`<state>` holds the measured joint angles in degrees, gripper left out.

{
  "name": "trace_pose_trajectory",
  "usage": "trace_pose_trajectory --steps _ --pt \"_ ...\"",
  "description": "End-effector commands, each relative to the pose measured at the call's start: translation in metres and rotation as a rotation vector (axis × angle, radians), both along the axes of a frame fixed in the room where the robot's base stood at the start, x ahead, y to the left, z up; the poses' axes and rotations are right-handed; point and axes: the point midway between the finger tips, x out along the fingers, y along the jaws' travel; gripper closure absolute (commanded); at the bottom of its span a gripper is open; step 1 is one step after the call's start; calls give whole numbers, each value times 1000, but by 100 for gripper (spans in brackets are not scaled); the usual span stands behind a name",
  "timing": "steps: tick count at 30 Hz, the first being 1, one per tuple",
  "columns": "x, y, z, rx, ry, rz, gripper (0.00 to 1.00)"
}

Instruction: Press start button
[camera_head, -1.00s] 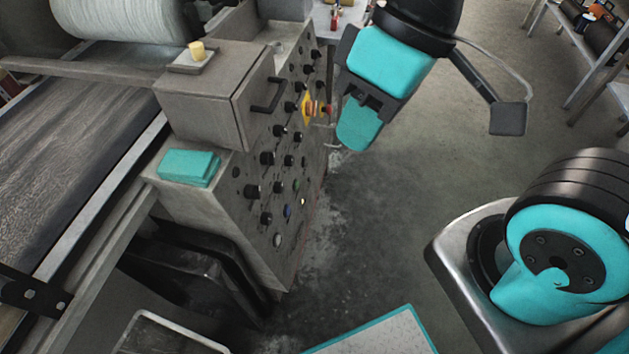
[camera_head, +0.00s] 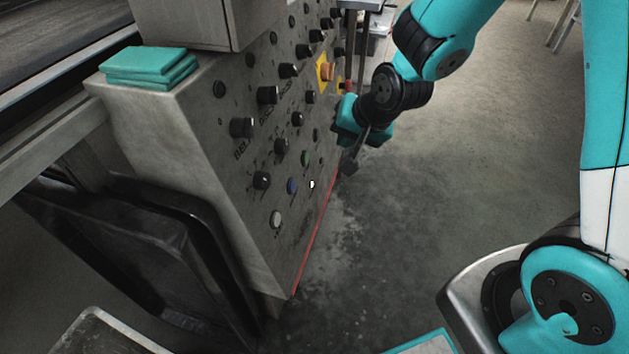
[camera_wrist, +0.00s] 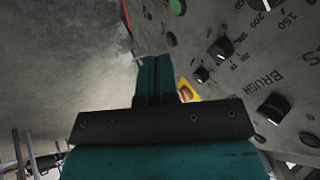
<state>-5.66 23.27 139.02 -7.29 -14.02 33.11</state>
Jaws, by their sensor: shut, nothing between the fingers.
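The control panel (camera_head: 262,155) is a grey metal face with several black knobs and round buttons. A green button (camera_head: 306,158) sits low on it, beside a blue button (camera_head: 292,186) and a white one (camera_head: 276,219). I cannot read which is labelled start. In the wrist view a green button (camera_wrist: 177,7) shows at the top edge, beyond my fingers. My gripper (camera_wrist: 153,62) is shut and empty, with its teal fingers together. In the head view my gripper (camera_head: 349,121) is close to the panel's right edge, beyond the green button; contact is not clear.
A yellow plate with an orange-red button (camera_head: 326,72) is higher on the panel, and part of the yellow plate (camera_wrist: 187,91) shows beside my fingers. Teal pads (camera_head: 148,67) lie on the ledge. Black bins stand below.

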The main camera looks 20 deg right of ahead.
Motion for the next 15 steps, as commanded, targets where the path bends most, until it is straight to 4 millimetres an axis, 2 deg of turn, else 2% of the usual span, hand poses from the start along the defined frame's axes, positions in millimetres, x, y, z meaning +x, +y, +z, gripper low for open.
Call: trace_pose_trajectory --steps 1,3,15 --pt "4 -5 -20 0 -9 -25 100" --pt "8 -9 -28 1 -18 -51 100" --pt "10 -11 -29 3 -27 -63 100"
